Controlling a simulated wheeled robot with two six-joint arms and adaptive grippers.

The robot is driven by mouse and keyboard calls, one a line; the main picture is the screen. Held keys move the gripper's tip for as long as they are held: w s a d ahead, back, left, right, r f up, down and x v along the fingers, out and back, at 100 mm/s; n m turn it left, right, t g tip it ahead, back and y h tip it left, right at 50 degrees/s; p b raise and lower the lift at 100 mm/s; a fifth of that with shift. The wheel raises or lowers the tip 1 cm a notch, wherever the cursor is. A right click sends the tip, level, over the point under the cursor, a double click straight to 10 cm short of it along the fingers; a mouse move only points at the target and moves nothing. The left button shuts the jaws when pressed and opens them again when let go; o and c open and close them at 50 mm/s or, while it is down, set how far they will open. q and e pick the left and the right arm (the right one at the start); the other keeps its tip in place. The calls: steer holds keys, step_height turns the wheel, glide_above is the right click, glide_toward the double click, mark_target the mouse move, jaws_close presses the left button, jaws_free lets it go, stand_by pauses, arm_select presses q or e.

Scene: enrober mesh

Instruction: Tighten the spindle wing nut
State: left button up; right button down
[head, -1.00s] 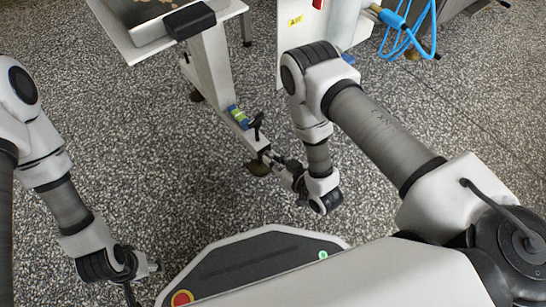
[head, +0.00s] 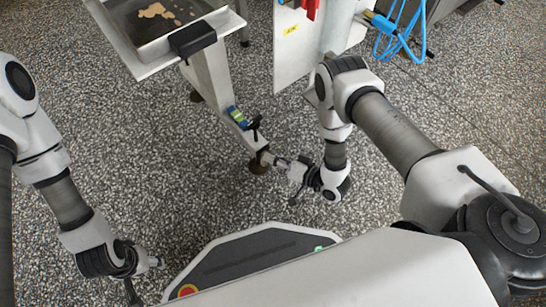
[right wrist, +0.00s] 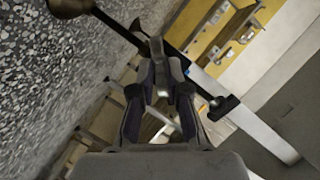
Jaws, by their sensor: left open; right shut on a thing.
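The wing nut (right wrist: 158,48) is a small grey winged piece on a dark spindle (right wrist: 115,22) in the right wrist view. In the head view my right gripper (head: 272,160) is low at the foot of the machine's leg, and the nut is too small to make out. My left gripper (head: 152,262) is open and empty, at the lower left, far from the nut.
A white machine leg (head: 215,85) rises beside the right gripper, with a black handle (head: 255,124) and a blue-green block (head: 236,115) on it. A stained tray (head: 150,30) is above. Blue hoses (head: 400,35) hang at the upper right. Speckled floor is open at left.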

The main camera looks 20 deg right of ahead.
steer(key=shift+w+d+f+m+y+b, duration=0.1)
steer(key=shift+m+y+b, duration=0.3)
steer(key=shift+m, duration=0.5)
steer(key=shift+w+f+m+y+b, duration=0.1)
steer(key=shift+m+y+b, duration=0.3)
steer(key=shift+m, duration=0.5)
steer(key=shift+w+m+t+y+b, duration=0.1)
steer(key=shift+m+t+y+b, duration=0.65)
steer(key=shift+m, duration=0.75)
steer(key=c, duration=1.2)
jaws_free()
steer(key=shift+f, duration=0.15)
steer(key=shift+h, duration=0.25)
steer(key=v, duration=1.2)
